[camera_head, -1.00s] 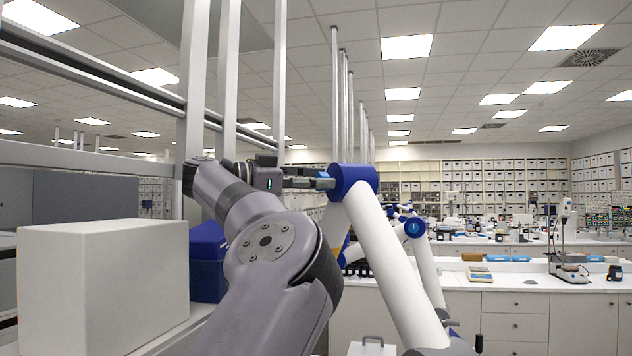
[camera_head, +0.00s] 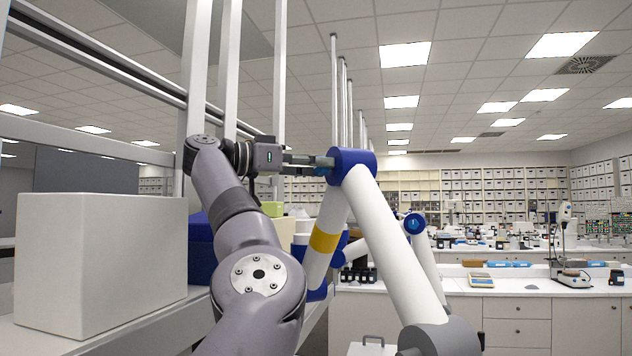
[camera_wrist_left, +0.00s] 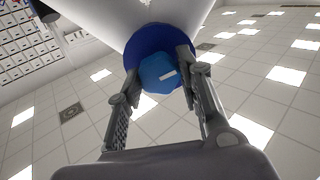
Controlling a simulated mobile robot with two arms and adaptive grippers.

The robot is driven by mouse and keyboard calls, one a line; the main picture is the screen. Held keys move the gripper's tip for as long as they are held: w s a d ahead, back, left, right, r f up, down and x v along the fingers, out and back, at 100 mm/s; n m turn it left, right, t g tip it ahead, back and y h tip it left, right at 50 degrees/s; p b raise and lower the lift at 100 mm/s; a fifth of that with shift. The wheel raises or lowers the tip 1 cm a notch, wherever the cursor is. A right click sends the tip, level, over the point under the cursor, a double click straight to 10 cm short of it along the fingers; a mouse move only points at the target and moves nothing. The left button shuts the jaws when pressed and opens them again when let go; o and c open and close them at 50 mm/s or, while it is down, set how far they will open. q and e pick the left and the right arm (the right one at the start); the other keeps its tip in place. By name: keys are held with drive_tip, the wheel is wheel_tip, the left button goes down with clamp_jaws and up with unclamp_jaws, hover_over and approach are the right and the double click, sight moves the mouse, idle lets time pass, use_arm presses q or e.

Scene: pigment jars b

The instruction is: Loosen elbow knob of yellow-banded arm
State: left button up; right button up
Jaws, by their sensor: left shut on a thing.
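The yellow-banded arm is white, with a yellow band (camera_head: 325,241) on its lower tube and a dark blue elbow joint (camera_head: 352,165) at its top. My left gripper (camera_wrist_left: 160,80) is shut on the knob, one finger on each side. In the head view my left gripper (camera_head: 318,164) reaches the elbow from the left, and its fingers mostly hide the knob. My right gripper is not in view.
A large white box (camera_head: 100,260) stands on the bench at left, with a dark blue bin (camera_head: 200,250) behind it. Upright posts rise behind my left arm. A second white arm with a blue joint (camera_head: 414,224) stands beyond. Lab benches fill the right.

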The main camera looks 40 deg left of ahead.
use_arm(q)
drive_tip(key=n, duration=0.4)
drive_tip(key=shift+a+b, duration=0.1)
drive_tip(key=shift+b, duration=0.3)
drive_tip(key=n, duration=0.5)
drive_tip(key=shift+r+n, duration=0.1)
drive_tip(key=shift+n, duration=0.2)
drive_tip(key=o, duration=1.2)
drive_tip(key=shift+a, duration=0.1)
drive_tip(key=shift+c, duration=0.2)
